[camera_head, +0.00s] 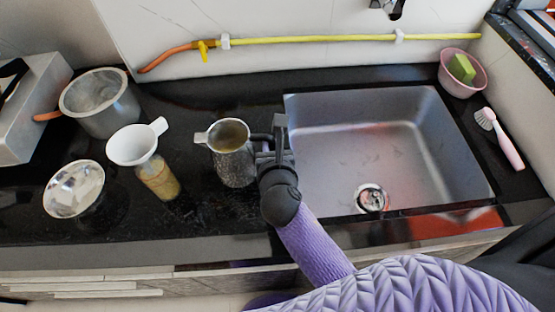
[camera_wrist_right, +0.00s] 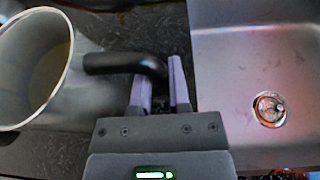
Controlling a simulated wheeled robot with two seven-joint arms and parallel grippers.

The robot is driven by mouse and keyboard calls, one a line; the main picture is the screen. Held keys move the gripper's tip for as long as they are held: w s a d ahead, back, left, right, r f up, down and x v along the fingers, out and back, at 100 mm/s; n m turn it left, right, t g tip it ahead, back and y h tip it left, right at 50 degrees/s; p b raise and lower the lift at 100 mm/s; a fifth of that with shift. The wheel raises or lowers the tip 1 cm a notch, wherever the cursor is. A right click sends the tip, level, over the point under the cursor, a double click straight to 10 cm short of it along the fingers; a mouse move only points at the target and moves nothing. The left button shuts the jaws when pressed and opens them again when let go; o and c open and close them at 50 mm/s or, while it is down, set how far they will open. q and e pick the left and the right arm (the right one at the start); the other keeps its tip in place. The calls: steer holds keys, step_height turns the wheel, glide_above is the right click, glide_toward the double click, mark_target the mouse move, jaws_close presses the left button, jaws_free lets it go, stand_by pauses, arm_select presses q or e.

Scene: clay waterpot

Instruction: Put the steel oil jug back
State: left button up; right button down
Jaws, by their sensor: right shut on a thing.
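The steel oil jug (camera_head: 233,163) stands upright on the black counter just left of the sink, with yellowish-brown liquid inside and its spout to the left. My right gripper (camera_head: 277,145) is at the jug's right side, shut on its black handle. In the right wrist view the jug (camera_wrist_right: 85,85) fills the left side, and its dark handle reaches between the purple fingertips of my gripper (camera_wrist_right: 160,88). Whether the jug's base touches the counter is hard to tell. My left gripper is not in view.
A glass bottle (camera_head: 158,178) with a white funnel (camera_head: 133,145) stands left of the jug. Further left are a metal bowl (camera_head: 74,190) and a large steel pot (camera_head: 100,103). The empty sink (camera_head: 385,135) is at right. A pink bowl (camera_head: 462,75) and brush (camera_head: 500,138) sit beyond it.

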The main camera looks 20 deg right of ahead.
step_height(320, 180, down, 4)
steer(key=shift+r+b, duration=0.25)
steer(key=shift+b, duration=0.7)
steer(key=shift+r, duration=0.25)
steer(key=shift+f, duration=0.3)
steer(key=c, duration=0.6)
jaws_free()
